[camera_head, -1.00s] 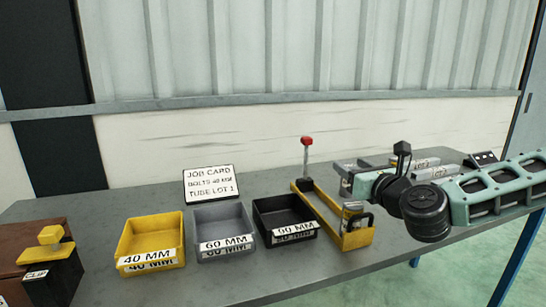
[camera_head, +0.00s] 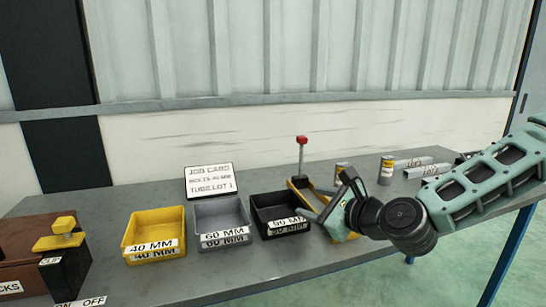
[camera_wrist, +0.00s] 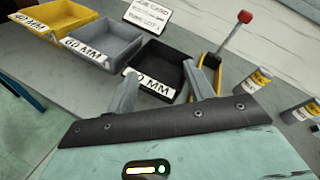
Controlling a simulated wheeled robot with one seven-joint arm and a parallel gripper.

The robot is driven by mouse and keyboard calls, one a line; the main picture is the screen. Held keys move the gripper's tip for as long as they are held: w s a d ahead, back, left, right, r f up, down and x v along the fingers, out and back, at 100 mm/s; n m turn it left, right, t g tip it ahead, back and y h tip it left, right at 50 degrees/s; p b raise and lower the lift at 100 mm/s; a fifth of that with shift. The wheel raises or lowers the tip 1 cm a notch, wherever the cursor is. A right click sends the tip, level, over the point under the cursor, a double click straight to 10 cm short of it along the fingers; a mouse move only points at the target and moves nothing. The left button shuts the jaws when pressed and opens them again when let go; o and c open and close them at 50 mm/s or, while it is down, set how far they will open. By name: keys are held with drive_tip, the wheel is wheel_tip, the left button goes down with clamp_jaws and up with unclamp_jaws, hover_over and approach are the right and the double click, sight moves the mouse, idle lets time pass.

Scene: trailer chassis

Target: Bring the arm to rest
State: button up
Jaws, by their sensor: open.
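My gripper (camera_head: 318,212) is in front of the black 90 MM bin in the head view, at the bench's front edge. In the wrist view its two fingers (camera_wrist: 158,92) stand apart with nothing between them. My arm reaches in from the right of the head view. It covers part of the yellow fixture with the red-knobbed lever (camera_head: 302,142). The fixture and lever also show in the wrist view (camera_wrist: 244,17).
Yellow 40 MM (camera_head: 155,232), grey 60 MM (camera_head: 221,221) and black (camera_head: 279,213) bins stand in a row on the grey bench (camera_head: 100,285). A job card (camera_head: 209,180) stands behind them. A brown box (camera_head: 30,255) stands left.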

drive_tip(key=s+a+f+n+g+h+p, duration=0.1)
drive_tip(key=s+a+f+n+g, duration=0.15)
drive_tip(key=s+n, duration=0.35)
drive_tip(key=s+a+f+n+g+h+p, duration=0.1)
drive_tip(key=s+n+g, duration=0.2)
drive_tip(key=s+n, duration=0.2)
drive_tip(key=s+a+f+n+g+h+p, duration=0.1)
drive_tip(key=s+f+n+g, duration=0.15)
drive_tip(key=s+n, duration=0.35)
drive_tip(key=s+d+r+n+g+h+p, duration=0.1)
drive_tip(key=s+d+r+n+g+h, duration=0.1)
drive_tip(key=s+d+r+n, duration=0.2)
drive_tip(key=s+d+r+n+g+h+p, duration=0.1)
drive_tip(key=s+d+r+n+g+h, duration=0.1)
drive_tip(key=s+n, duration=0.7)
drive_tip(key=s+d+r+h, duration=0.1)
drive_tip(key=s+d+r, duration=0.1)
drive_tip(key=d, duration=0.1)
drive_tip(key=shift+d+n+h, duration=0.25)
drive_tip(key=shift+n+h, duration=0.05)
